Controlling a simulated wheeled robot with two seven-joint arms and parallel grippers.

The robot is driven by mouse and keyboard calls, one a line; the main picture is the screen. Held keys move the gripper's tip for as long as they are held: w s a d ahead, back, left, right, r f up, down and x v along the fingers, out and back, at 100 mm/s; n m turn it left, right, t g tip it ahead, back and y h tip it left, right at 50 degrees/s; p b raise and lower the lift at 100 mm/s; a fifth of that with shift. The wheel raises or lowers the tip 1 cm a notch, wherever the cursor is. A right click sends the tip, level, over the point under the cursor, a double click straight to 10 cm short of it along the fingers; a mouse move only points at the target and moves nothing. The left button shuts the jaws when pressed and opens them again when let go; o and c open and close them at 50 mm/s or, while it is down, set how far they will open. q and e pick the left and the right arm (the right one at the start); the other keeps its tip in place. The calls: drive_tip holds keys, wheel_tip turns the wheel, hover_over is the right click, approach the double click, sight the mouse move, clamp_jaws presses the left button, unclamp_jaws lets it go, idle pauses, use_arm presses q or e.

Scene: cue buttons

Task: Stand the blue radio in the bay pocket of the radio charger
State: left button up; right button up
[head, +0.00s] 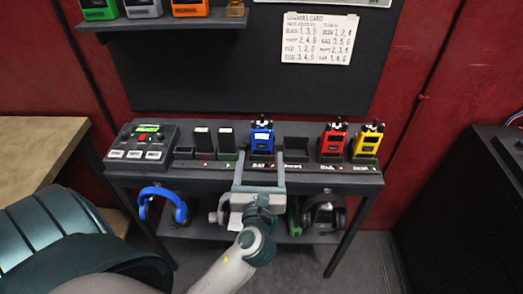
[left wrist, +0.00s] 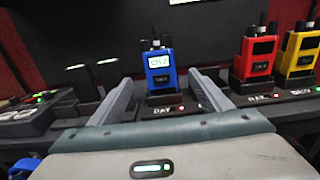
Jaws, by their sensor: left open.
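The blue radio (head: 261,137) stands upright in a pocket of the radio charger (head: 305,170) on the table. In the left wrist view the blue radio (left wrist: 160,70) sits behind a label that seems to read "BAY", with a small red light beside it. My left gripper (head: 263,157) is open, its two fingers pointing at the radio from the front. In the left wrist view the fingers (left wrist: 160,90) lie to either side of the radio and hold nothing. My right gripper is not in view.
A red radio (head: 333,140) and a yellow radio (head: 368,139) stand in pockets to the right. An empty pocket (head: 296,149) lies between blue and red. A control box (head: 142,143) is at the left. Blue headphones (head: 163,206) are below.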

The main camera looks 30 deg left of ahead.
use_arm(q)
drive_tip(key=b+v, duration=0.1)
drive_tip(key=v, duration=0.7)
drive_tip(key=shift+b, duration=0.3)
drive_tip(key=shift+w, duration=0.15)
